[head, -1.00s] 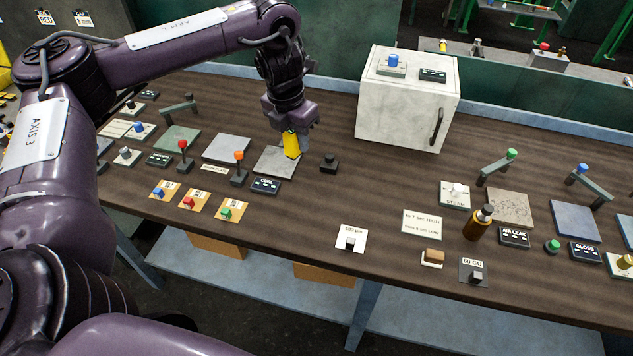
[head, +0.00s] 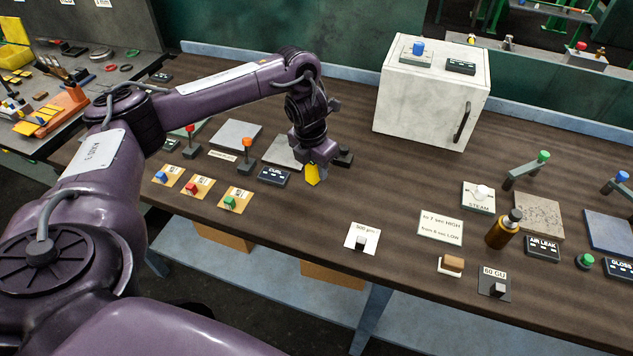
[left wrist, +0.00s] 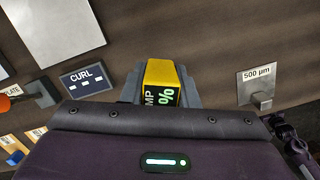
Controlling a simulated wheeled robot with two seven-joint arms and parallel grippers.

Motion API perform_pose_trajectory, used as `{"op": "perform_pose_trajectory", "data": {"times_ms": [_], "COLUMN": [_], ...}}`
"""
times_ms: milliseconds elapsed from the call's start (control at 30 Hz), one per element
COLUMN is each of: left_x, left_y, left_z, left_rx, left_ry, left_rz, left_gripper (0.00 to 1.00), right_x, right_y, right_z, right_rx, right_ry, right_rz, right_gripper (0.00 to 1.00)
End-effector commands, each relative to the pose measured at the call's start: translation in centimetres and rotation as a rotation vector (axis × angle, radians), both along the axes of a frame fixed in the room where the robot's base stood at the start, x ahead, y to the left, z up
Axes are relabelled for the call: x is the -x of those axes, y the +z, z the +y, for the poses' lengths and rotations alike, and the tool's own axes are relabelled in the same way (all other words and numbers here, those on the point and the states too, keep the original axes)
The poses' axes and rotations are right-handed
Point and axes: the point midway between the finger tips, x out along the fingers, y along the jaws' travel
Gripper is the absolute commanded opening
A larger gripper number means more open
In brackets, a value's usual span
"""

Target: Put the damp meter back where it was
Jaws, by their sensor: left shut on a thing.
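The damp meter (head: 312,175) is a small yellow block. It also shows in the left wrist view (left wrist: 160,75), with green "%" lettering on a dark face. My left gripper (head: 318,160) is shut on it and points down, holding it over the bench to the front right of a grey plate (head: 283,152). The meter's lower end is seen against bare wood; its exact height is hard to tell. My right gripper is not in view.
The CURL label (head: 273,176) and an orange-knobbed lever (head: 246,152) are left of the gripper. A "500 µm" card (head: 362,238) with a small block lies front right. A white cabinet (head: 430,105) stands behind. Brown bench (head: 385,190) between these is clear.

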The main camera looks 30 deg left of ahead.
Motion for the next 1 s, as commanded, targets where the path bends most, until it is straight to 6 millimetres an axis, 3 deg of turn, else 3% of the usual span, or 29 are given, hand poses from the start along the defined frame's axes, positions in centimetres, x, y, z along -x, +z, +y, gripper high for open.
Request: {"op": "perform_pose_trajectory", "data": {"times_ms": [133,333,767,800,933,1000], "left_x": [0.0,0.0,-0.1,0.0,0.0,0.0], "left_y": [-1.3,-4.0,-4.8,-4.7,-4.7,-4.7], "left_z": [0.0,0.0,0.0,0.0,0.0,0.0], "left_rx": [0.000,0.000,0.000,0.000,0.000,0.000], "left_ry": [0.000,0.000,0.000,0.000,0.000,0.000], "left_rz": [0.000,-0.002,-0.003,-0.003,-0.002,-0.002], "left_gripper": [0.00,0.00,0.00,0.32,0.49,0.49], "right_x": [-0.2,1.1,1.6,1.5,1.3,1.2], "right_y": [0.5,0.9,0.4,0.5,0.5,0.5], "right_z": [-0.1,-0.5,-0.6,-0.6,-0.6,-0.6], "right_rx": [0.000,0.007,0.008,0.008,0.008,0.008], "right_ry": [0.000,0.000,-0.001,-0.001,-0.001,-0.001], "right_rz": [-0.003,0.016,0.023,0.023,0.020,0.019], "right_gripper": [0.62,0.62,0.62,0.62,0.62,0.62]}}
